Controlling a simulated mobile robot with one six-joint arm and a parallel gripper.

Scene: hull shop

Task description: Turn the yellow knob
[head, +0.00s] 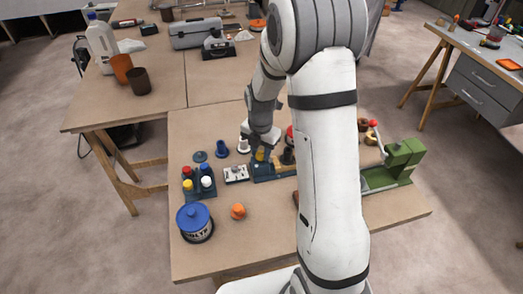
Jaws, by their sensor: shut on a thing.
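The yellow knob (260,155) sits on a dark blue base (262,172) near the middle of the work table. My gripper (261,149) reaches down onto the knob from above and is shut on it. The fingers are small in this view and hide part of the knob. How far the knob is turned cannot be made out.
A white switch plate (236,174), a block with coloured caps (205,179), a blue-lidded tin (195,222) and an orange piece (238,211) stand to the left. A green machine (400,160) stands right. The table front is mostly clear.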

